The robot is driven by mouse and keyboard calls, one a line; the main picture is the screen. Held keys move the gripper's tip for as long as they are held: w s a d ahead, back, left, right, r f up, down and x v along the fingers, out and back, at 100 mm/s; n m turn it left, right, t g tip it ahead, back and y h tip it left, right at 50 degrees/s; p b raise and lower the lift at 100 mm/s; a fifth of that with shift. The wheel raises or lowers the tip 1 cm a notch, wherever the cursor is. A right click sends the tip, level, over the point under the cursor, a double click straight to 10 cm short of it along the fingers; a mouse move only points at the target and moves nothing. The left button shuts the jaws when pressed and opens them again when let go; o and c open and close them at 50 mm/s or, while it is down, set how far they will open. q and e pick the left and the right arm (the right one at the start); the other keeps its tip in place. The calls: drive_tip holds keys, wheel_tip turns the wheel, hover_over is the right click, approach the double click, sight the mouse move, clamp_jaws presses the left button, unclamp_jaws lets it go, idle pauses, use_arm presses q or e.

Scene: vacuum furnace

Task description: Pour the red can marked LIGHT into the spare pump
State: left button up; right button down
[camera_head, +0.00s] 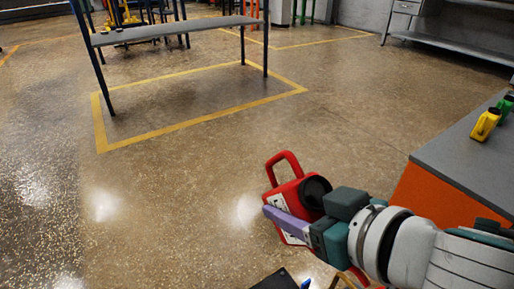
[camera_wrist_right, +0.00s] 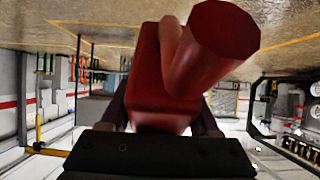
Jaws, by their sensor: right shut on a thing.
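A red can (camera_head: 304,190) with a loop handle, a round black part and a white label is in my right gripper (camera_head: 287,217). The label's words are too small to read. The can is tilted and held in the air above the floor. One purple finger lies across its near side; the other is hidden in the head view. In the right wrist view the red can (camera_wrist_right: 165,85) fills the middle between both fingers, with a thick round red part towards the camera. My left gripper is not in view. I cannot make out the spare pump.
A grey-topped orange bench (camera_head: 457,154) stands at right, bearing a yellow can (camera_head: 485,124) and a green can (camera_head: 505,104). A grey table (camera_head: 175,30) stands by a yellow floor marking. A metal shelf unit (camera_head: 455,46) is at back right. The middle floor is clear.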

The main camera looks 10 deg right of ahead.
sight(313, 194)
drive_tip(key=shift+r+t+b, duration=0.5)
drive_tip(key=shift+r+b, duration=0.05)
drive_tip(key=shift+b, duration=0.4)
drive_tip(key=shift+s+r+t+y+b, duration=0.15)
drive_tip(key=shift+r+t+y+b, duration=0.25)
drive_tip(key=shift+b, duration=0.35)
drive_tip(key=shift+s+d+r+t+b, duration=0.1)
drive_tip(key=shift+s+r+t+b, duration=0.1)
drive_tip(key=shift+r+t+b, duration=0.7)
drive_tip(key=shift+s+d+r+y+b, duration=0.1)
drive_tip(key=shift+s+r+y+b, duration=0.3)
drive_tip(key=shift+b, duration=0.6)
